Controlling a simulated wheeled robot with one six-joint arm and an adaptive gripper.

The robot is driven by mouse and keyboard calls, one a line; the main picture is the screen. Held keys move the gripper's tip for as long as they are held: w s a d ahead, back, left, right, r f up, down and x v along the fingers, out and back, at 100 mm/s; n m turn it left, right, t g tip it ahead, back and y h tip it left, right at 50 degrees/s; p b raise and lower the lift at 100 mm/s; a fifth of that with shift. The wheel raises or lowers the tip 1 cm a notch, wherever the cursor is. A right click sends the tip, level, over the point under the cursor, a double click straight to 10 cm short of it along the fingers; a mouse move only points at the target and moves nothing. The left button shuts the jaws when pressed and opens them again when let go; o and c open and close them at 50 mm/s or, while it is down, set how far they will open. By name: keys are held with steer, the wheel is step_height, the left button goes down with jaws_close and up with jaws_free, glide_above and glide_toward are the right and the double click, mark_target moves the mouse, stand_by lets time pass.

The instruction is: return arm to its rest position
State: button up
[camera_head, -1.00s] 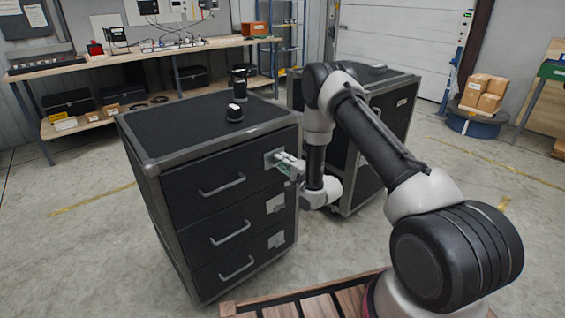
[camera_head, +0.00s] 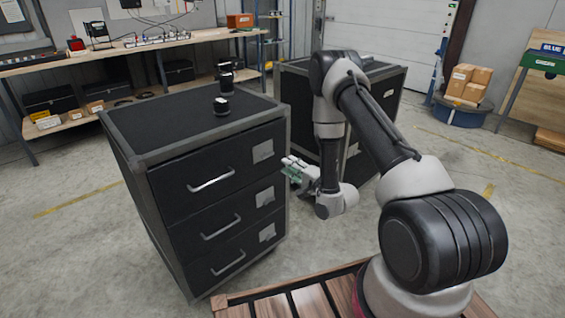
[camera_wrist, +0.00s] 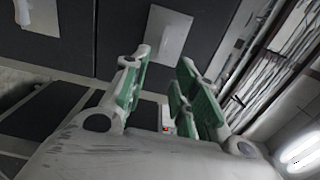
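My gripper (camera_head: 291,169) is beside the right front edge of the black three-drawer cabinet (camera_head: 140,190), at about the height of the middle drawer. In the wrist view its two green-padded fingers (camera_wrist: 163,68) stand apart with nothing between them. The cabinet's dark drawer fronts (camera_wrist: 110,35) and a pale label plate lie beyond the fingertips. My arm is bent, with the forearm hanging down in front of the second black cabinet (camera_head: 298,95). All three drawers of the near cabinet look shut.
A workbench (camera_head: 110,55) with tools runs along the back wall. Cardboard boxes (camera_head: 468,84) sit on a blue round base at right. The grey floor (camera_head: 520,220) on the right is clear.

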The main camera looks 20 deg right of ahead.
steer(key=shift+s+d, duration=0.15)
steer(key=shift+s, duration=0.15)
steer(key=s+d+f+n+g+h, duration=0.1)
steer(key=s+f+n+g+h, duration=0.2)
steer(key=f, duration=0.4)
steer(key=s+d+f+n+g, duration=0.1)
steer(key=s+f+n+g, duration=0.25)
steer(key=f, duration=0.45)
steer(key=s+d+r+n+g+h, duration=0.2)
steer(key=s+d+g+h, duration=0.1)
steer(key=s+d+g, duration=0.2)
steer(key=s+d+r+n+g+h, duration=0.1)
steer(key=s+d+r+n+g, duration=0.15)
steer(key=s+r, duration=0.55)
steer(key=s+d+r+n+g+h, duration=0.1)
steer(key=s+d+r+g, duration=0.2)
steer(key=r, duration=1)
steer(key=s+a+r+t, duration=0.1)
steer(key=s+r, duration=0.4)
steer(key=r, duration=0.3)
steer(key=s+a+r+t, duration=0.1)
steer(key=s+r+t, duration=0.1)
steer(key=s+r, duration=0.3)
steer(key=s+a+r+n+t, duration=0.1)
steer(key=s+r, duration=0.4)
steer(key=r, duration=0.7)
steer(key=shift+s+a+r+t, duration=0.15)
steer(key=shift+a+r+t, duration=0.2)
steer(key=shift+a+t, duration=0.15)
